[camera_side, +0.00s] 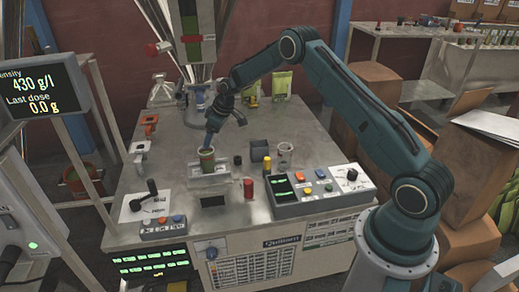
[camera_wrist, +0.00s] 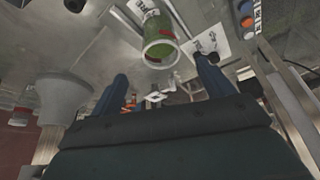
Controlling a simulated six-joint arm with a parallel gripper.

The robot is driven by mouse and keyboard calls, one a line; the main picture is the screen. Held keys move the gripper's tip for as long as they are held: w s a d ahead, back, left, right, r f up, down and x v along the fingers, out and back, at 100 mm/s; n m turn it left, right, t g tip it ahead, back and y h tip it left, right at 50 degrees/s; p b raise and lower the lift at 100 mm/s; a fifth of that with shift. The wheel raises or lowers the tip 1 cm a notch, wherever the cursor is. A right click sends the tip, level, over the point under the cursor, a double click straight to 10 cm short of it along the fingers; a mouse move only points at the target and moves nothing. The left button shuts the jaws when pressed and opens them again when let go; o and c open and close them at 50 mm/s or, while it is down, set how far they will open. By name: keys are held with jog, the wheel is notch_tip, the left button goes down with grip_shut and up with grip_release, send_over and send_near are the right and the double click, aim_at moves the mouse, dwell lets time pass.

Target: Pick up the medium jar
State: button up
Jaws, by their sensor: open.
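A jar with green contents (camera_side: 207,161) stands upright at a metal holder (camera_side: 209,181) on the machine's table. My gripper (camera_side: 209,142) is just above this jar in the side view. In the wrist view the green jar (camera_wrist: 160,44) shows beyond and between my two blue fingers, which are spread apart with nothing between them. A clear, empty-looking jar (camera_side: 285,155) stands on the table to the right.
A red-capped post (camera_side: 248,188) and a button panel (camera_side: 318,190) stand at the front right. A dark cylinder (camera_side: 260,150) sits between the two jars. Green pouches (camera_side: 281,84) stand at the back. The filler column hangs above the table's back.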

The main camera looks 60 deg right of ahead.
aim_at(209, 150)
jog(key=shift+x, duration=2.85)
jog(key=shift+w, duration=0.1)
jog(key=shift+x, duration=2.5)
jog(key=shift+a, duration=0.1)
jog(key=c, duration=1.2)
jog(key=shift+c, duration=0.2)
jog(key=shift+r, duration=0.1)
notch_tip(209, 150, up, 20)
